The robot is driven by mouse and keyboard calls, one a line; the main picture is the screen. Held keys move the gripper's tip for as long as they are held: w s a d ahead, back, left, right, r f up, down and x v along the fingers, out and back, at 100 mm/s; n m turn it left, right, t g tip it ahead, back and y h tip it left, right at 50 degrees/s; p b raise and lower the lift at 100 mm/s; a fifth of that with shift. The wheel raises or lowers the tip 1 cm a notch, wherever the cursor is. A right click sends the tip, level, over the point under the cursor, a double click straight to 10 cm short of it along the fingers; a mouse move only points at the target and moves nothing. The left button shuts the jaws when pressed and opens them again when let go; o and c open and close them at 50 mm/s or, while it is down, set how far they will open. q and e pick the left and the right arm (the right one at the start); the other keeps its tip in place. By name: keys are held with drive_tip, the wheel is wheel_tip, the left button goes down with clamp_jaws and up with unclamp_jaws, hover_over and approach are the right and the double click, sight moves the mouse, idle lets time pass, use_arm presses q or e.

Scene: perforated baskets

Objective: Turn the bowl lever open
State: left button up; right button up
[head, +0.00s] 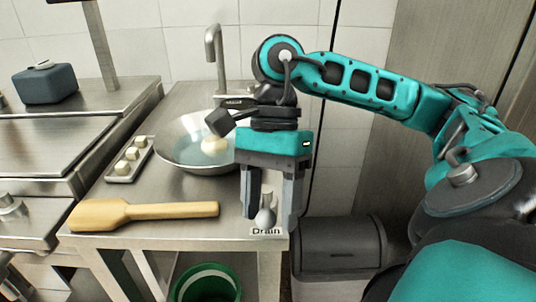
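A small grey lever (265,212) with a rounded body and thin neck stands at the front right corner of the steel counter, just behind a "Drain" label. My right gripper (269,214) points down there with its two fingers apart. The lever shows between the fingers; I see no finger clearly touching it. The gripper hides part of the counter behind it. The shallow metal bowl (172,150) sits in the counter, left of my gripper, with pale contents partly visible. My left gripper is not in view.
A wooden paddle (150,211) lies along the counter's front edge. A small tray (124,172) with pale pieces is left of the bowl. A tap (220,65) rises behind it. A green bucket (190,288) and dark grey bin (340,246) stand below.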

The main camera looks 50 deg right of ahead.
drive_tip(key=shift+w+r, duration=0.2)
drive_tip(key=shift+r, duration=0.3)
drive_tip(key=p+v, duration=0.5)
drive_tip(key=v, duration=0.7)
drive_tip(key=shift+s+f, duration=0.1)
drive_tip(key=shift+f, duration=0.05)
